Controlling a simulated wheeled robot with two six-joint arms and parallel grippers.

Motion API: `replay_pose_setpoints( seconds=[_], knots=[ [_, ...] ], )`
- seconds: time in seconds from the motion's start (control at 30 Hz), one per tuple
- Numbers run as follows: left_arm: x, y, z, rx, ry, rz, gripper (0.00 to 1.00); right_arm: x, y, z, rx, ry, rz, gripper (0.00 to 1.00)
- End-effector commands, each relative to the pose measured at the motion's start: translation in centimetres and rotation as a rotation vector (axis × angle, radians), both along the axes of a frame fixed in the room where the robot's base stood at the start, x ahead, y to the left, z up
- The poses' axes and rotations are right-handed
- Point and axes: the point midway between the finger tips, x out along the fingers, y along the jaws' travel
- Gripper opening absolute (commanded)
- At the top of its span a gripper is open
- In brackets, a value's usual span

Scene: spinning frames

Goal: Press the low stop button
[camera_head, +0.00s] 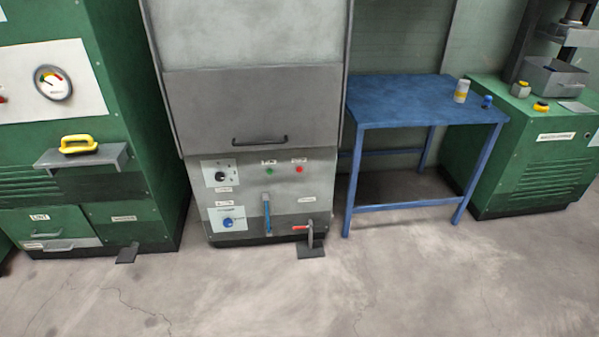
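A small red button (299,169) sits on the lower front panel of the grey cabinet (255,105), beside a green button (269,171) to its left. Small labels above them are too small to read. Another red spot (2,99) shows at the far left edge on the white panel of the left green machine. I cannot tell from labels which one is the low stop button. Neither of my grippers is in view.
The grey cabinet also has a black dial (221,176), a blue knob (228,222), a blue lever (267,215) and a red-handled pedal (309,240). A blue table (415,98) stands to its right, a green machine (530,160) beyond. The concrete floor in front is clear.

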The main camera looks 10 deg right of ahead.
Motion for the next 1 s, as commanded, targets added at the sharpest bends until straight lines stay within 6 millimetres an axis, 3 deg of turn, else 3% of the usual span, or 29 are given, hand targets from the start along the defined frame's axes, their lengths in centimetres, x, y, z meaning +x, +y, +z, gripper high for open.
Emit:
replay_pose_setpoints(
  seconds=[0.03, 0.13, 1.0],
  knots=[
    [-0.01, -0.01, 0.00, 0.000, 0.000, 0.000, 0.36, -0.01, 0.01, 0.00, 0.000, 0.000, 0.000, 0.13],
    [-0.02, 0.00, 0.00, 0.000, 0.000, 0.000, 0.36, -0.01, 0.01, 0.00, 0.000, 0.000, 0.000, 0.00],
    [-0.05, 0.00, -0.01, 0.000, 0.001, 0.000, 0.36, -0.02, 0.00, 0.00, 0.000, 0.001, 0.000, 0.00]
  ],
)
